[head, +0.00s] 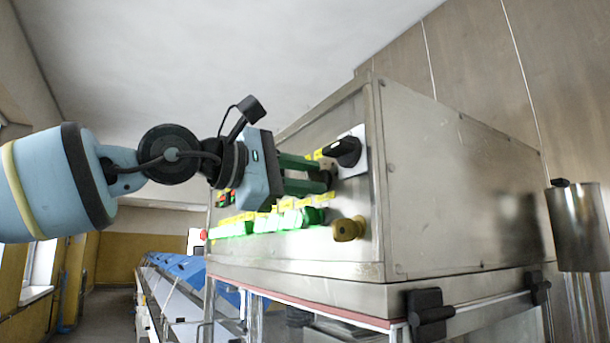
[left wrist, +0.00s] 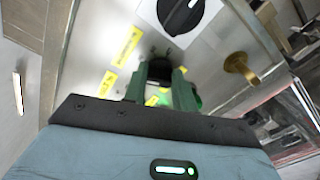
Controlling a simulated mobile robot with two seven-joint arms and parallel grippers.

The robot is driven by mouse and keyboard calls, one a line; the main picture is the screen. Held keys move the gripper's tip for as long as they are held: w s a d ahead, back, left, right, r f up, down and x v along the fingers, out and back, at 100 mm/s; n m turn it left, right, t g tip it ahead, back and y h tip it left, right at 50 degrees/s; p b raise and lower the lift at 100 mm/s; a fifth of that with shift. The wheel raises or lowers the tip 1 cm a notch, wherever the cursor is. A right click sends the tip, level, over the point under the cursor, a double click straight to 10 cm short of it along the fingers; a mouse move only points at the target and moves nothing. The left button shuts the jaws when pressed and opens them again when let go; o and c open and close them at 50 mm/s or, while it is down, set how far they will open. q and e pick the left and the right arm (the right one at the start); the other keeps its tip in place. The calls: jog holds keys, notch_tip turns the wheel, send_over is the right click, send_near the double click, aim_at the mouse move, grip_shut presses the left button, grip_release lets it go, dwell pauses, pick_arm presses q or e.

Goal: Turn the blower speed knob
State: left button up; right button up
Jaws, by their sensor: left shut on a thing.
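My left gripper (head: 308,176) reaches in from the left to the front face of the steel control box (head: 468,185). Its green fingers are shut on a dark knob (left wrist: 160,70), which in the left wrist view sits between the fingertips, against the panel. The fingers hide much of this knob in the head view. A larger black rotary switch (head: 345,151) on a white plate is above and to the right of the fingertips; it also shows in the left wrist view (left wrist: 183,14). I cannot read the yellow labels. My right gripper is not in view.
A brass-coloured knob (head: 348,229) sticks out below the fingers, near the panel's edge. A row of lit green buttons (head: 265,222) runs along the panel's lower part. A black-ended handle bar (head: 475,308) is below the box. A metal cylinder (head: 580,227) stands at the right.

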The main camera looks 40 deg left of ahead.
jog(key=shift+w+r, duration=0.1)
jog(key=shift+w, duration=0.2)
pick_arm(q)
jog(key=o, duration=1)
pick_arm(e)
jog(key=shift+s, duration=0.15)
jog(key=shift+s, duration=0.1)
pick_arm(q)
jog(key=shift+s+a, duration=0.15)
jog(key=shift+s, duration=0.15)
jog(key=b+v, duration=0.1)
jog(key=v, duration=0.6)
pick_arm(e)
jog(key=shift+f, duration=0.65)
